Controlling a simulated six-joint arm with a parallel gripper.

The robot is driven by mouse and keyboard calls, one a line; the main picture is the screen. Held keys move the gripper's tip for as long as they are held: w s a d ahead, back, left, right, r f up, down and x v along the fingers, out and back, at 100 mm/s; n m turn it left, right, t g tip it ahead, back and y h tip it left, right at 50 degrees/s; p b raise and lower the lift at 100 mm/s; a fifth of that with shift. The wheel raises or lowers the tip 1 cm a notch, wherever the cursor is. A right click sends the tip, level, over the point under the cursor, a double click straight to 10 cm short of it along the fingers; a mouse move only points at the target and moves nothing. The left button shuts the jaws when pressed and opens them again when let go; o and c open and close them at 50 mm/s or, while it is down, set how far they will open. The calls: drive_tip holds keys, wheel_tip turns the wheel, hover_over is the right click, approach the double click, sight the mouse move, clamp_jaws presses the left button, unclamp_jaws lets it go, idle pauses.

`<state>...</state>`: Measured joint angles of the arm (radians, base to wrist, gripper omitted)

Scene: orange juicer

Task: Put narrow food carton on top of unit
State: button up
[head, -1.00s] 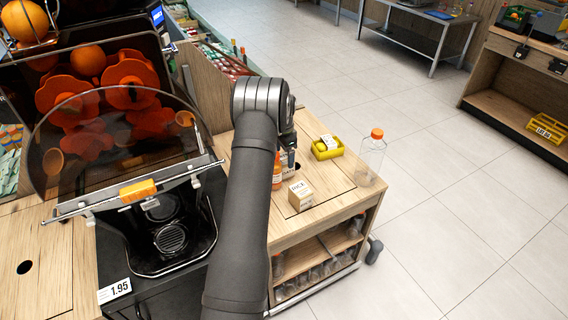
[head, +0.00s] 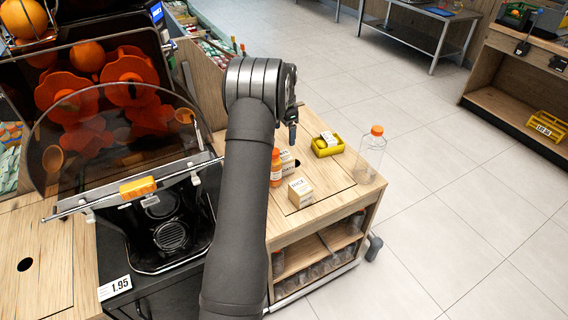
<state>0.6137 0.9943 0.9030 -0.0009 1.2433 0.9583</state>
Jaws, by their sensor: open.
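A small cardboard food carton (head: 300,193) with dark print stands upright on the wooden top of the unit (head: 325,184). A second whitish carton (head: 287,162) stands behind it, beside an orange-capped bottle (head: 276,168), and is partly hidden. I cannot tell for sure which carton is the narrow one. My gripper (head: 292,141) points down above and just behind the whitish carton. It is open and empty, seen from the side, and the arm hides part of it. It looks apart from both cartons.
A yellow basket (head: 328,147) holding a white item sits right of my gripper. A clear orange-capped bottle (head: 370,155) stands at the unit's right edge. The juicer (head: 120,130) with its transparent cover is on the left. The unit's front right top is clear.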

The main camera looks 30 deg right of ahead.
approach(284, 155)
drive_tip(key=f, duration=0.4)
drive_tip(key=shift+s+f, duration=0.1)
drive_tip(key=shift+s, duration=0.25)
drive_tip(key=shift+w+a+f, duration=0.1)
drive_tip(key=shift+f, duration=1.45)
drive_tip(key=shift+w+f, duration=0.1)
drive_tip(key=shift+f, duration=1.4)
drive_tip(key=c, duration=1.2)
drive_tip(key=shift+r, duration=0.15)
